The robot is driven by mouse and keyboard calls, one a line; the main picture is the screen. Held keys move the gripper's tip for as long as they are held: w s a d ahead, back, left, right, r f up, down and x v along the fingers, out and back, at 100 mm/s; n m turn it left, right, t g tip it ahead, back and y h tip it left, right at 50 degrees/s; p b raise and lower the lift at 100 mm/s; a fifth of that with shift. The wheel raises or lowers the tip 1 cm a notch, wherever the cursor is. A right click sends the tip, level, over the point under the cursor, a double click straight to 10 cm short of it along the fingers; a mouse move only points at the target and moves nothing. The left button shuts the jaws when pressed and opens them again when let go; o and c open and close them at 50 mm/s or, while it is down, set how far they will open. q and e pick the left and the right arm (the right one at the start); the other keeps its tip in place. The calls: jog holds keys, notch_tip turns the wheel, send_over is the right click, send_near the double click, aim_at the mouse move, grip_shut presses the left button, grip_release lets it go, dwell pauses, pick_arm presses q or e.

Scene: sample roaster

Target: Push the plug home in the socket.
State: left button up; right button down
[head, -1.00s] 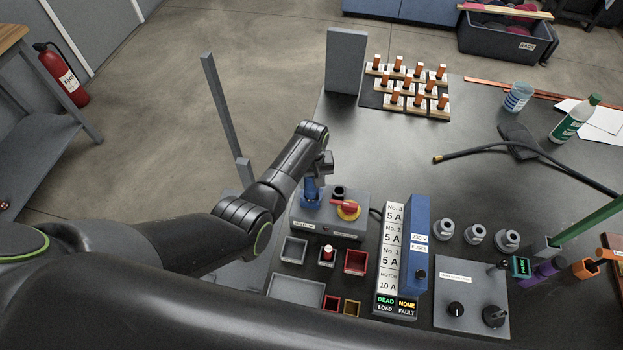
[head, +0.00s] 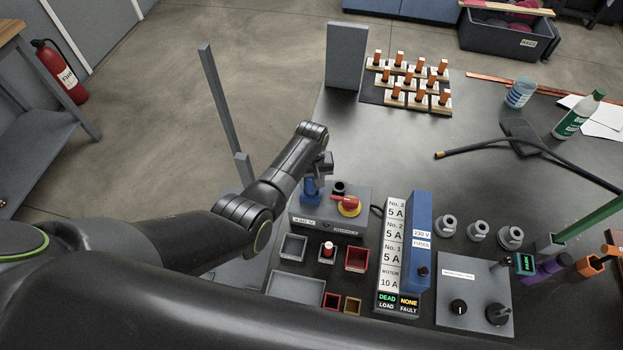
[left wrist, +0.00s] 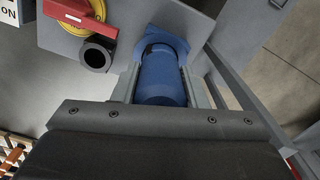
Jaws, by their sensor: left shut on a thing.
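The blue plug (left wrist: 162,78) fills the space between the fingers of my left gripper (left wrist: 165,100) in the left wrist view. Its front end meets the blue socket (left wrist: 155,38) on the grey switch box (head: 330,222); how deep it sits I cannot tell. In the head view the plug (head: 311,194) shows at the box's left end, below my left gripper (head: 316,180), which is shut on it. My right gripper is not in view.
A red and yellow rotary switch (head: 348,205) and a black round fitting (head: 339,188) sit close to the plug. Small trays (head: 292,247) stand in front of the box. A blue fuse panel (head: 418,240) stands to the right.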

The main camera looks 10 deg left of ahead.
pick_arm(q)
jog(key=shift+f+b, duration=0.45)
jog(key=shift+f, duration=0.2)
jog(key=o, duration=1.2)
jog(key=shift+r, duration=0.5)
notch_tip(320, 180, up, 16)
jog(key=shift+r, duration=0.25)
